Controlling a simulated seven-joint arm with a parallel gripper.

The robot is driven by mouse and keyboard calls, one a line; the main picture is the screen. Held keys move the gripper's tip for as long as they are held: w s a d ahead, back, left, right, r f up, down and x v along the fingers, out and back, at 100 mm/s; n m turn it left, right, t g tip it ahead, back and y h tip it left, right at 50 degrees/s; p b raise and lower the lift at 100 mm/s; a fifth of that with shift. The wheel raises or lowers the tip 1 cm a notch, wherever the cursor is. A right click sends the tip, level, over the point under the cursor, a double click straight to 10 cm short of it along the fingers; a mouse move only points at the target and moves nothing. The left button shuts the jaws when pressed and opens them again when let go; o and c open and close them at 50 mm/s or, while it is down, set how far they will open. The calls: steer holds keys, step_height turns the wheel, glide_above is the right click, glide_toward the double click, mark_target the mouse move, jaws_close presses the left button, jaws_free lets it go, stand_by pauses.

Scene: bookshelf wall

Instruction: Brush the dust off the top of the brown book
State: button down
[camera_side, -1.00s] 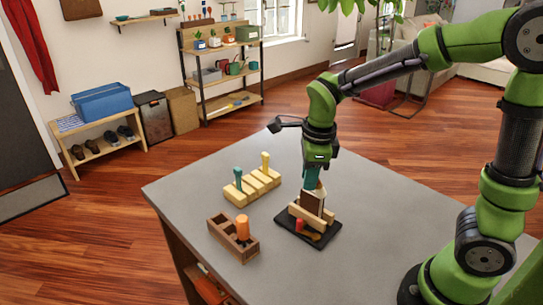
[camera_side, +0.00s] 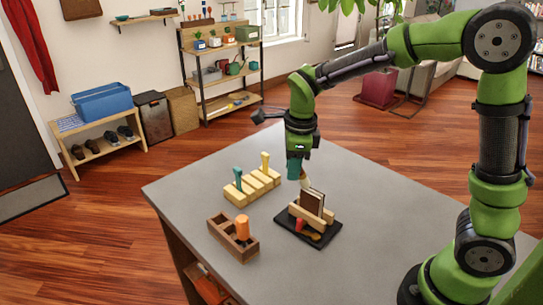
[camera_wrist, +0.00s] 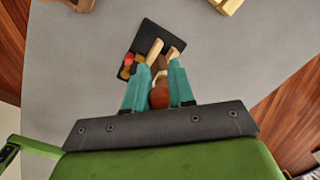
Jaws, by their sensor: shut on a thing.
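The brown book (camera_side: 312,201) stands upright between pale wooden rails on a black tray (camera_side: 290,233). In the wrist view, the black tray (camera_wrist: 148,32) is ahead of the fingers, and the book is mostly hidden there. My gripper (camera_side: 296,170) is shut on a brush, whose pale tip (camera_side: 305,182) points down just left of the book's top. I cannot tell whether the tip touches the book. In the wrist view, the brush's round reddish-brown handle end (camera_wrist: 159,97) is between my teal fingers. Any dust is too small to make out.
A yellow rack (camera_side: 250,190) with a teal and a yellow handle stands left of the tray. A brown wooden box (camera_side: 226,236) with an orange-handled thing stands at the front left. A red thing (camera_side: 300,225) lies on the tray. The grey table's right side is clear.

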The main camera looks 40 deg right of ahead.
steer(key=shift+r, duration=2.75)
steer(key=shift+r, duration=1.55)
steer(key=s+f, duration=0.4)
steer(key=f, duration=0.3)
steer(key=shift+s+a+f, duration=0.15)
steer(key=shift+s+f, duration=0.1)
steer(key=shift+f, duration=0.8)
